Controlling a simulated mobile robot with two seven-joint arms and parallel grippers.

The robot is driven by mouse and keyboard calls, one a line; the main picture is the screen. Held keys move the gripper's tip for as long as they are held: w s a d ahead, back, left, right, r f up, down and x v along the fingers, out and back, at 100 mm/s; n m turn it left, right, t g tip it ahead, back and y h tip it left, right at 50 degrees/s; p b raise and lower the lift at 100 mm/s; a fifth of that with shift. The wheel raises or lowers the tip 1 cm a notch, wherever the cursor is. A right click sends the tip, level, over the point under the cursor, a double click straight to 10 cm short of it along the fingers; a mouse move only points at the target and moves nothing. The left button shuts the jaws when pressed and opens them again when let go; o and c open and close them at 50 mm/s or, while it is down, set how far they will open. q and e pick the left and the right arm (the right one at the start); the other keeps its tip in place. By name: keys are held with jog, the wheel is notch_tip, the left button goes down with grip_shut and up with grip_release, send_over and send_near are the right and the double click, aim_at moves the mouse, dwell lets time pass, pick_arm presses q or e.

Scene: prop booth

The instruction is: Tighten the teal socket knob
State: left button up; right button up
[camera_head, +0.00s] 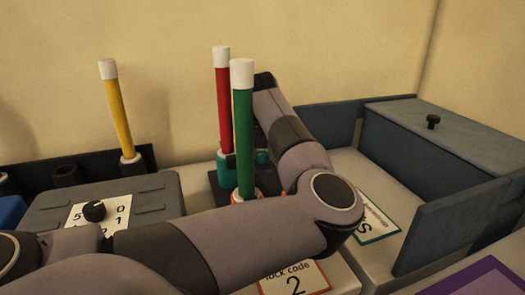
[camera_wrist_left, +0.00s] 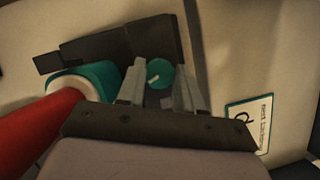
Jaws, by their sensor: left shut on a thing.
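The teal socket (camera_head: 225,170) holds a red rod (camera_head: 222,105) with a white cap, upright, on a dark base. Its small round teal knob (camera_head: 263,157) sits to the right of it, partly hidden by my left arm. In the left wrist view the knob (camera_wrist_left: 155,72) shows a pale mark on its face. My left gripper (camera_wrist_left: 158,80) has a finger on each side of the knob and is shut on it. The gripper's fingers are hidden behind my arm in the head view. My right gripper is not in view.
A green rod (camera_head: 243,135) stands in an orange-rimmed socket just in front. A yellow rod (camera_head: 120,115) stands at the left, behind a grey box with a black dial (camera_head: 94,210). A grey open bin (camera_head: 455,215) with a lidded part (camera_head: 450,130) is at right.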

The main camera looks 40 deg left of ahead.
pick_arm(q)
jog(key=o, duration=1)
jog(key=shift+r, duration=0.1)
jog(key=shift+v, duration=3.5)
